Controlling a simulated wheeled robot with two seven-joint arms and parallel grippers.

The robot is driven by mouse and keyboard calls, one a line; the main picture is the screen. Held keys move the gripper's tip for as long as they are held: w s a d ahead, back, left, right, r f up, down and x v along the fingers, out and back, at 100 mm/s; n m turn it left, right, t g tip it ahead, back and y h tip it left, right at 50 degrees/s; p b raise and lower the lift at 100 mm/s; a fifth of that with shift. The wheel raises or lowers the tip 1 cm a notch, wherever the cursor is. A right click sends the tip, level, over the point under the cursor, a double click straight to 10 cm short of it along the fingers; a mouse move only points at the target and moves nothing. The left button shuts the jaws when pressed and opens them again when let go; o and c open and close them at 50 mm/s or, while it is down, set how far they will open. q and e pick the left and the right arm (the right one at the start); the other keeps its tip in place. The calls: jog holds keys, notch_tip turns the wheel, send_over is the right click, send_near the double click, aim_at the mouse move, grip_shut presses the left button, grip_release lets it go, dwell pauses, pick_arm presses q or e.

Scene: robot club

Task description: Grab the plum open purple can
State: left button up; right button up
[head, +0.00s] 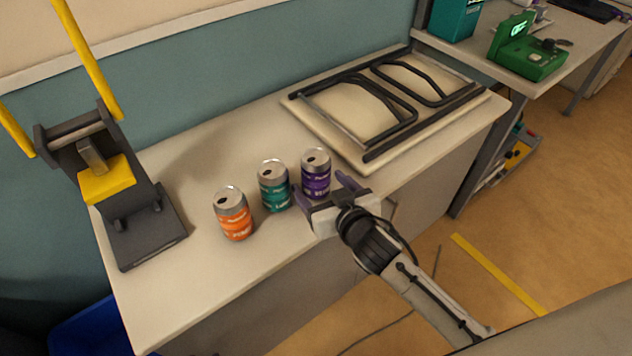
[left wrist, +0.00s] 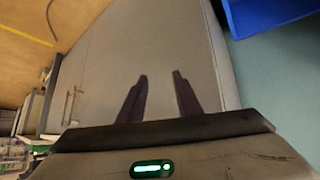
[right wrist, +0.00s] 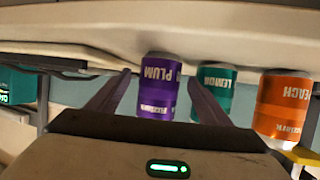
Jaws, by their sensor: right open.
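The purple plum can (head: 316,177) stands upright on the white cabinet top, with a dark opening in its lid. My right gripper (head: 323,188) is open at the near side of this can. In the right wrist view, upside down, the plum can (right wrist: 157,95) shows between the spread fingers (right wrist: 160,77); I cannot tell whether they touch it. My left gripper (left wrist: 161,77) is open and empty in the left wrist view, facing pale cabinet doors. It is not in the head view.
A teal lemon can (head: 273,187) stands just left of the plum can, and an orange can (head: 233,215) farther left. A folded table (head: 325,128) lies behind them. A black and yellow press (head: 136,225) stands at the left end. Free surface lies in front of the cans.

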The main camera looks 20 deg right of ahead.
jog(key=shift+w+f, duration=0.3)
jog(key=shift+w, duration=0.25)
jog(key=c, duration=1.1)
